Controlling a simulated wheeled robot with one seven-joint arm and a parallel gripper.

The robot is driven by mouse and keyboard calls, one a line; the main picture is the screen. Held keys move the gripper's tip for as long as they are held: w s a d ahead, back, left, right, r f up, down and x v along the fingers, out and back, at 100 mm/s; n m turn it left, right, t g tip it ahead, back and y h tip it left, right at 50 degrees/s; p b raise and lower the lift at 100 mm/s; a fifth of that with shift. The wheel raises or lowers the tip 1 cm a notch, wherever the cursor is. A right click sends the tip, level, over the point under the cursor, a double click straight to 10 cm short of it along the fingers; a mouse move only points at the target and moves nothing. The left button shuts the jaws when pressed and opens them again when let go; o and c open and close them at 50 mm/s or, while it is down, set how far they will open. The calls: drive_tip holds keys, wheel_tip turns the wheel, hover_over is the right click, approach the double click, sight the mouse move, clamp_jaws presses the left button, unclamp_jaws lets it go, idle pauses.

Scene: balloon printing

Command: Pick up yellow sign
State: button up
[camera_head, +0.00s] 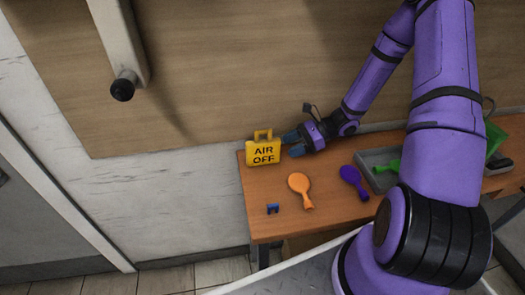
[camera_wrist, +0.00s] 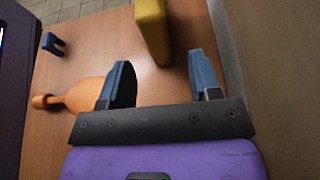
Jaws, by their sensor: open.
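The yellow sign (camera_head: 263,153) reads "AIR OFF" and has a handle on top. It stands upright at the left back corner of the wooden table, near the wall. In the wrist view the yellow sign (camera_wrist: 153,30) is seen from its narrow side, ahead of the fingers and roughly between their lines. My gripper (camera_head: 291,144) is just right of the sign, at about its height. In the wrist view my gripper (camera_wrist: 160,82) has its two blue fingers apart with nothing between them, and a gap shows between the fingertips and the sign.
A grey tray (camera_head: 373,158) holds a green balloon (camera_head: 386,166) at the right. The wall is close behind the sign.

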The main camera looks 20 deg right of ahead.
sight(273, 153)
drive_tip(key=shift+x, duration=3.35)
drive_tip(key=shift+c, duration=0.2)
clamp_jaws()
